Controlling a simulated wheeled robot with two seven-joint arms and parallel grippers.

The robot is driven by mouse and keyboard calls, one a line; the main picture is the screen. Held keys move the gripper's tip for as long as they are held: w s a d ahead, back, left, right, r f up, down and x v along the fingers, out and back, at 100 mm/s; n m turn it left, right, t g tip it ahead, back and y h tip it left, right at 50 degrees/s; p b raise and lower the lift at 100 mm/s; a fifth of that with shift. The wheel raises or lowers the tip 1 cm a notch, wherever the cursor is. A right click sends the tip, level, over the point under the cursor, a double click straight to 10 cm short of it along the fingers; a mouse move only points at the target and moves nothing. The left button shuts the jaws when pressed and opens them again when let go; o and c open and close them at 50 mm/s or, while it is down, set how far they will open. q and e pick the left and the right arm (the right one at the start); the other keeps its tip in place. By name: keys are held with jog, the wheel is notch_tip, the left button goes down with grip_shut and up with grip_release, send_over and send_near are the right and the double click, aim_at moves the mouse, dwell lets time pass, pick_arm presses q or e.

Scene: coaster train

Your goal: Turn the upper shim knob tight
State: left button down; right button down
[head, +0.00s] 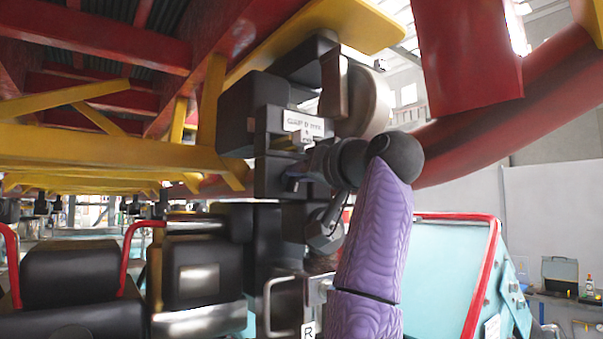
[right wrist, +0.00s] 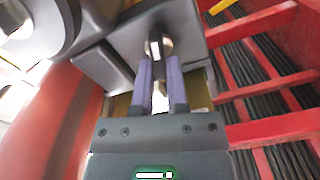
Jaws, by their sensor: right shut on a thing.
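The black wheel assembly (head: 272,135) hangs under the yellow and red track beams, with a small white label on its front. My right gripper (head: 297,178) reaches in from the right, just below that label. In the right wrist view its two purple fingers (right wrist: 161,62) are closed on the upper shim knob (right wrist: 156,45), a small dark part on the black block. The fingers and wrist hide most of the knob in the head view. A dark angular knob-like part (head: 325,236) sits below my wrist; I cannot tell exactly what it is. My left gripper is not in view.
A large pale wheel (head: 368,100) is just above my right wrist. A thick red tube rail (head: 480,140) runs behind my arm. Black seats (head: 75,275) with red bars stand at lower left. A teal panel with red edging (head: 450,260) is at lower right.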

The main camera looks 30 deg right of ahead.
jog(key=shift+d+f+m+b, duration=0.15)
jog(key=shift+m, duration=2.25)
jog(key=shift+d+f+m+b, duration=0.1)
jog(key=shift+f+m, duration=0.1)
jog(key=shift+m, duration=2.2)
jog(key=shift+d+f+m+b, duration=0.15)
jog(key=shift+m, duration=2.25)
jog(key=c, duration=0.6)
grip_release()
jog(key=shift+c, duration=0.2)
